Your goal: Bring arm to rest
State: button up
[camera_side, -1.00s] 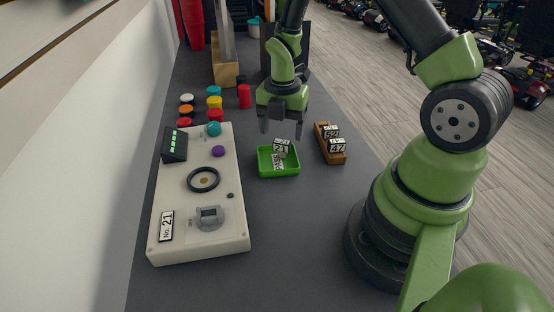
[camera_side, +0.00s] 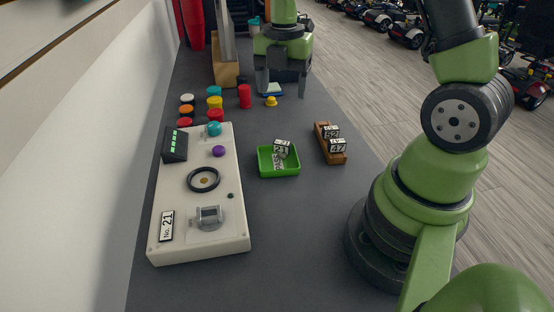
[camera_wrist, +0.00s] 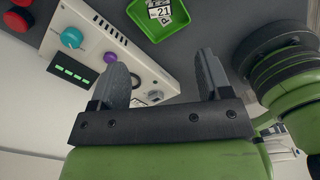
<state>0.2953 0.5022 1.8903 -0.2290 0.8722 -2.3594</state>
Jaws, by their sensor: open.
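My gripper (camera_side: 283,88) is in the side view above the far part of the dark table. Its two fingers are spread apart with nothing between them. In the wrist view the gripper (camera_wrist: 162,80) also shows its fingers apart and empty. The green tray (camera_side: 279,172) lies on the table nearer the camera, well clear of the gripper. A tag block marked 21 (camera_side: 282,148) sits in the tray beside a white label. The tray also shows at the top of the wrist view (camera_wrist: 177,27).
A white panel (camera_side: 220,243) with a display (camera_side: 174,146), knobs and a ring lies left of the tray. A wooden rack (camera_side: 337,158) with blocks 52 and 47 stands right. Several coloured caps (camera_side: 214,103) and a red cylinder (camera_side: 244,97) are behind. The front table is clear.

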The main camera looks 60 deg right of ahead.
jog(key=s+a+r+m+t+y, duration=0.1)
jog(key=s+a+r+m+t, duration=0.2)
jog(key=m, duration=0.9)
jog(key=s+a+r+m+t+y, duration=0.1)
jog(key=s+a+r+m+t, duration=0.3)
jog(key=s+a+r+m, duration=0.4)
jog(key=s+r+m, duration=0.3)
jog(key=m, duration=0.2)
jog(key=shift+s+a+r, duration=0.25)
jog(key=shift+a, duration=0.05)
